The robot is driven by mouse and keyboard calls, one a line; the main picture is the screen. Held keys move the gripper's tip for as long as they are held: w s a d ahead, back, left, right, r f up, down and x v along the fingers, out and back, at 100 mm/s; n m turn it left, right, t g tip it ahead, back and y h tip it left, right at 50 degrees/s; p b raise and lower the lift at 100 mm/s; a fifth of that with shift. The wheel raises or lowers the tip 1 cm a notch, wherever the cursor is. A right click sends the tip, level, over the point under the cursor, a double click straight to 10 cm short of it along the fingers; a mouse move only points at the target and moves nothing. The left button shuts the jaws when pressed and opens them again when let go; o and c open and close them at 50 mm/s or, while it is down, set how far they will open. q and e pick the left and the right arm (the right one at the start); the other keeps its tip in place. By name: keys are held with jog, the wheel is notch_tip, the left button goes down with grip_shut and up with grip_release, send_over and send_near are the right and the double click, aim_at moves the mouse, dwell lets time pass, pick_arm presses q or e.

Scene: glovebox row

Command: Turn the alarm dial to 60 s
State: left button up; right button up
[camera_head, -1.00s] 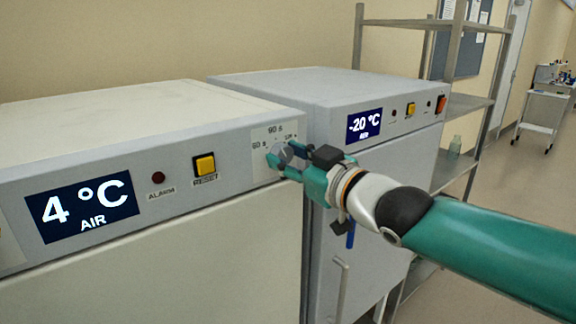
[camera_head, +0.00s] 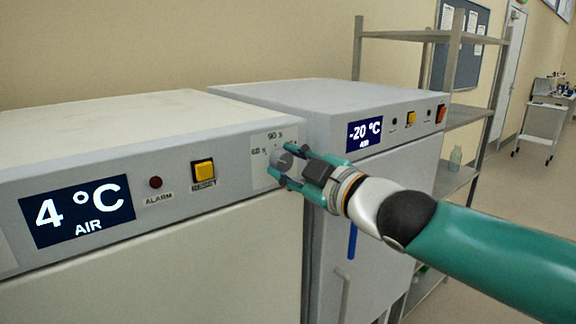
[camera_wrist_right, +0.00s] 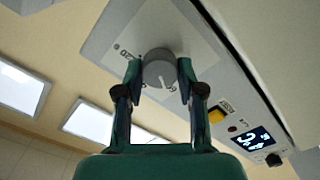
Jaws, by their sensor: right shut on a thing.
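The alarm dial (camera_head: 283,160) is a round grey knob on a pale scale plate at the right end of the 4 °C unit's front panel. Labels 60 s and 90 s show around it in the head view; the right part of the scale is partly hidden by my gripper. My right gripper (camera_head: 289,165) is shut on the dial, one finger on each side. In the wrist view the dial (camera_wrist_right: 159,66) sits between the fingertips (camera_wrist_right: 159,76). Its white mark points down and slightly right there, near a label that looks like 60. My left gripper is not in view.
On the same panel are a yellow RESET button (camera_head: 204,172), a dark red alarm lamp (camera_head: 155,183) and the 4 °C display (camera_head: 77,210). The -20 °C unit (camera_head: 380,170) stands close on the right, behind my gripper. A metal shelf rack (camera_head: 466,115) stands beyond it.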

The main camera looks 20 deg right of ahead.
jog(key=shift+f, duration=0.15)
jog(key=o, duration=1.1)
jog(key=shift+o, duration=0.2)
jog(key=shift+s, duration=0.1)
jog(key=v, duration=1.2)
